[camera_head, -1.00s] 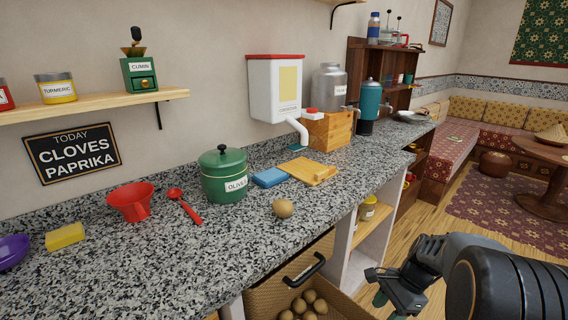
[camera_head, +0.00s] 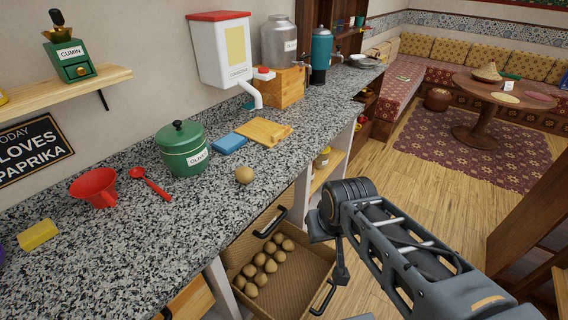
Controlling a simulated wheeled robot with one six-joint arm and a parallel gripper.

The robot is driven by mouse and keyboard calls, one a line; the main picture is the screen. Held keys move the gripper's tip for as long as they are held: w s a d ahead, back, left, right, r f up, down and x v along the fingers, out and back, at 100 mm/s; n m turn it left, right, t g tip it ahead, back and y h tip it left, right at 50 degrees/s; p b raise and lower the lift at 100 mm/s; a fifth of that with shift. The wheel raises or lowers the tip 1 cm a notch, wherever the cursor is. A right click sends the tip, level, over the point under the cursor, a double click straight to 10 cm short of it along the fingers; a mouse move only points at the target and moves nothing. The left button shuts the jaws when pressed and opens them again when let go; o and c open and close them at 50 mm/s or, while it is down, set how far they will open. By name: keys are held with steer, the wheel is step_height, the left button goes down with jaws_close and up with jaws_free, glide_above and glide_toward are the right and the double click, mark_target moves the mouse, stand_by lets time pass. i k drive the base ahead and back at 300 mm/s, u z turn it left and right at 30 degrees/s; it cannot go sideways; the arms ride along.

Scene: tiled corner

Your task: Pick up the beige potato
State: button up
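A beige potato (camera_head: 244,175) sits alone on the speckled grey countertop (camera_head: 150,240), near its front edge and right of the green olives pot (camera_head: 184,148). Several similar potatoes (camera_head: 262,267) lie in a wicker-look crate (camera_head: 300,272) below the counter. My gripper (camera_head: 335,265) is at the end of my arm, right of the counter and beside the crate, apart from the counter potato. My own wrist partly hides it, and its fingers are too unclear to tell whether they are open or shut.
A blue sponge (camera_head: 228,144) and a wooden board (camera_head: 264,131) lie behind the potato. A red spoon (camera_head: 150,183), red funnel (camera_head: 96,187) and yellow sponge (camera_head: 38,234) lie to the left. The counter just around the potato is clear.

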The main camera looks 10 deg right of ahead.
mark_target(244, 175)
steer(key=u, duration=0.5)
steer(key=k, duration=0.75)
steer(key=z, duration=0.6)
steer(key=i, duration=0.4)
steer(key=u, duration=0.35)
steer(key=k, duration=0.35)
steer(key=u, duration=1.55)
steer(key=i, duration=1.15)
steer(key=z, duration=0.55)
